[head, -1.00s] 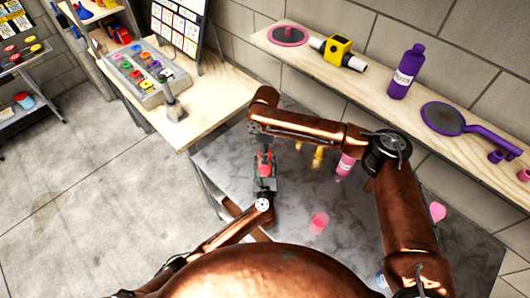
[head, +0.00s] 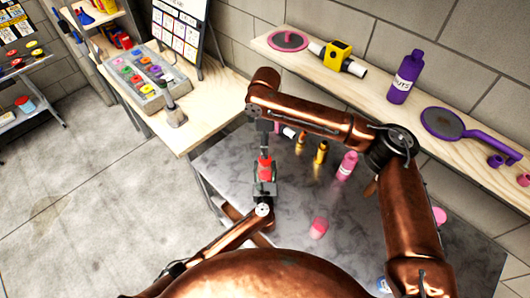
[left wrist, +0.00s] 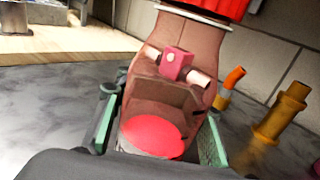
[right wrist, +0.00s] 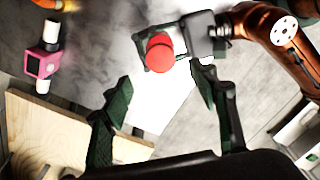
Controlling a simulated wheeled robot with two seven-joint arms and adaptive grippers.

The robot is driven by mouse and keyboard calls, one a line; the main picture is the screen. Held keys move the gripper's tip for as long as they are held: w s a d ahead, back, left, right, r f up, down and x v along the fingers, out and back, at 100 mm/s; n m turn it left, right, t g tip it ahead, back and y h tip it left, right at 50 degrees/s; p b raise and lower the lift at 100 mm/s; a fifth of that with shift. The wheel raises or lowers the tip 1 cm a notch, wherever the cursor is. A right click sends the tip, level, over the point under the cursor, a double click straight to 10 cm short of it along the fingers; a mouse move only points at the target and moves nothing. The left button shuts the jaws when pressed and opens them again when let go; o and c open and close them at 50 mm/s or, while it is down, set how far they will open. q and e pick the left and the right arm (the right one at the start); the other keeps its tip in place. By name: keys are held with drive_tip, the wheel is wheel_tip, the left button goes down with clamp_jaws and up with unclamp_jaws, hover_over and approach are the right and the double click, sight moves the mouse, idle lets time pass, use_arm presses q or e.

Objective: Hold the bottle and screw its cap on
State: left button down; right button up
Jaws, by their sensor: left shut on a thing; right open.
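The bottle (left wrist: 165,95) is see-through, with red contents low down, and stands upright between the fingers of my left gripper (left wrist: 160,130). That gripper is shut on its lower part; it also shows in the head view (head: 264,188). The red cap (right wrist: 160,52) sits on top of the bottle, and its lower edge shows at the top of the left wrist view (left wrist: 215,8). The head view shows the cap (head: 265,165) below my right gripper (head: 264,140). My right gripper (right wrist: 160,85) is open and empty, its fingers apart from the cap. The thread is not visible.
A pink valve (right wrist: 43,65) and yellow fittings (head: 321,153) lie behind the bottle on the grey table (head: 300,190). A pink bottle (head: 347,166) and a pink cup (head: 318,228) stand to the right. A wooden shelf (head: 375,85) runs along the wall.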

sight(265, 179)
wheel_tip(265, 179, up, 4)
drive_tip(key=shift+f, duration=0.1)
use_arm(q)
drive_tip(key=c, duration=1.1)
unclamp_jaws()
drive_tip(key=shift+c, duration=0.2)
drive_tip(key=s, duration=1.2)
